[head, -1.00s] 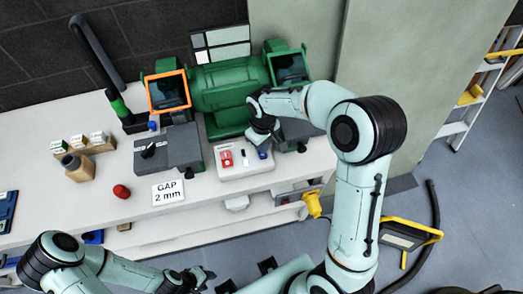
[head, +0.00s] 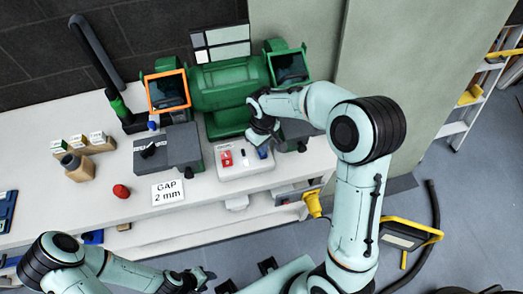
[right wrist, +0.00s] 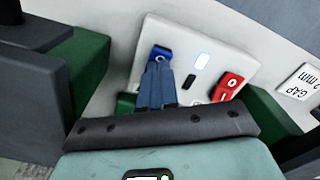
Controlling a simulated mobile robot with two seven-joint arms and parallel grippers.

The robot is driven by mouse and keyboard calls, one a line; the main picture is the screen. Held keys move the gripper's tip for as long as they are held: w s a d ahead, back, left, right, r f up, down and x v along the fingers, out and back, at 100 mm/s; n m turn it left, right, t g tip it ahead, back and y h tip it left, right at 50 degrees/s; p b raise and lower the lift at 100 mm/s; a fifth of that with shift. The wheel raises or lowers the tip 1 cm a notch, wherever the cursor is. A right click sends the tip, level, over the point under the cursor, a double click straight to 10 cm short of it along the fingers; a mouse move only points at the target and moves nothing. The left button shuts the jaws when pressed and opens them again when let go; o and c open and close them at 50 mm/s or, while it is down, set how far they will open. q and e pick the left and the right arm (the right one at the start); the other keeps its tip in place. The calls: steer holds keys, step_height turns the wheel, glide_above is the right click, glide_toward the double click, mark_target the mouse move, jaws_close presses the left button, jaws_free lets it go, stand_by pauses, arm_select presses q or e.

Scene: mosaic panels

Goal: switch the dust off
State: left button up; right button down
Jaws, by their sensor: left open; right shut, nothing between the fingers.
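A white switch box (head: 245,173) sits at the front of the bench, below the green machine. It carries a red rocker switch (head: 226,158) marked O and I and a blue switch (head: 264,153). In the right wrist view the blue switch (right wrist: 160,53) is at the box's left and the red one (right wrist: 229,87) at its right. My right gripper (right wrist: 157,75) is shut and empty, its tips at the near edge of the blue switch, partly hiding it; contact cannot be told. My left gripper (head: 207,277) is open and empty, low in front of the bench.
The green double-ended machine (head: 230,88) stands behind the box, with eye shields (head: 167,91). A grey block (head: 167,150), a "GAP 2 mm" card (head: 168,192) and a red knob (head: 121,191) are to the left. A yellow plug (head: 313,205) hangs below the bench edge.

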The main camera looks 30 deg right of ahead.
arm_select(q)
steer(key=shift+s+f+b, duration=0.5)
steer(key=shift+f+b, duration=0.15)
steer(key=shift+f, duration=0.15)
arm_select(e)
steer(key=shift+f, duration=1.15)
arm_select(q)
steer(key=shift+r, duration=0.1)
arm_select(e)
steer(key=shift+r, duration=0.1)
arm_select(q)
steer(key=w+r+p, duration=0.1)
steer(key=r, duration=0.1)
steer(key=w+r+p, duration=0.2)
steer(key=shift+w+r+p, duration=0.2)
steer(key=shift+p, duration=0.1)
arm_select(e)
step_height(320, 180, up, 7)
steer(key=shift+f, duration=0.1)
